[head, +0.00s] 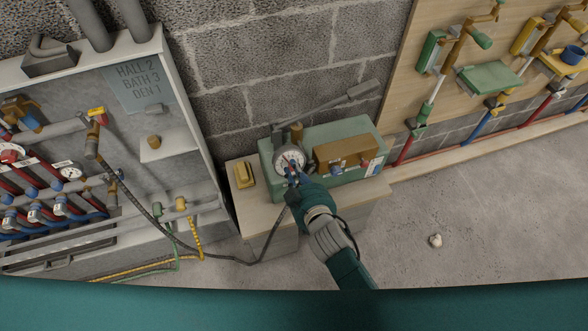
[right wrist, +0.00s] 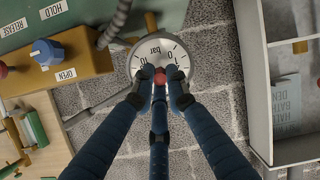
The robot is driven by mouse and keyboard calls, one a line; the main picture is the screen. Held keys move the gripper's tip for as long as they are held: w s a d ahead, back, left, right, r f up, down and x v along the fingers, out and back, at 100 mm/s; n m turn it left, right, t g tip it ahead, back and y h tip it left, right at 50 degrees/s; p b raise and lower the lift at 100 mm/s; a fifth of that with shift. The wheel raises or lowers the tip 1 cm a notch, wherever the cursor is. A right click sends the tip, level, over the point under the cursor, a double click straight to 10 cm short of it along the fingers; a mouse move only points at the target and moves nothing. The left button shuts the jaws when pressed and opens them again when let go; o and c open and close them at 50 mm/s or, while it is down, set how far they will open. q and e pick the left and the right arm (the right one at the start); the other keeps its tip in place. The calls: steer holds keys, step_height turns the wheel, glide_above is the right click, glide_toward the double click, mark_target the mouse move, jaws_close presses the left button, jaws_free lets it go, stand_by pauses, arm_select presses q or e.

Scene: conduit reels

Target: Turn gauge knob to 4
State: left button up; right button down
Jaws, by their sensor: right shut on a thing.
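The round white pressure gauge (head: 288,157) stands on the front left of the green test box (head: 330,137). In the right wrist view its face (right wrist: 172,50) shows "bar" and the figures 0, 1 and 10. A small red knob (right wrist: 159,77) sits at the face's middle. My right gripper (head: 293,174) reaches up to the gauge from below. In the right wrist view its dark blue fingers (right wrist: 160,84) are shut around the red knob. The fingers hide the rest of the dial, and I cannot read the setting. My left gripper is not in view.
A brass block (head: 342,149) with a blue knob (right wrist: 44,51), labelled OPEN, HOLD and RELEASE, sits beside the gauge. A dark hose (head: 215,252) runs left to the grey manifold cabinet (head: 177,95). A yellow block (head: 244,175) lies on the bench. The floor right is mostly clear.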

steer(key=shift+r+n, duration=0.15)
steer(key=shift+n, duration=0.15)
steer(key=c, duration=1.7)
jaws_free()
steer(key=shift+c, duration=0.2)
steer(key=v, duration=1.2)
steer(key=s+d+f+m+g+h, duration=0.1)
steer(key=s+d+f+g, duration=0.2)
steer(key=f, duration=0.7)
steer(key=s+d+f+g, duration=0.1)
steer(key=s+d+f, duration=0.3)
steer(key=f, duration=0.7)
steer(key=s+d+f+m+g+h, duration=0.15)
steer(key=s+f, duration=0.35)
steer(key=f, duration=0.5)
steer(key=s+d+f+g, duration=0.2)
steer(key=s+d+f, duration=0.2)
steer(key=s, duration=0.3)
steer(key=s+d+f+m+g+h, duration=0.1)
steer(key=s+d+f+g, duration=0.1)
steer(key=s+f, duration=0.3)
steer(key=s+d+f+m+g, duration=0.1)
steer(key=s+d+f, duration=0.4)
steer(key=s, duration=0.5)
steer(key=shift+s+d+f+g+h, duration=0.2)
steer(key=shift+s+d+g+h, duration=0.2)
steer(key=shift+g, duration=0.35)
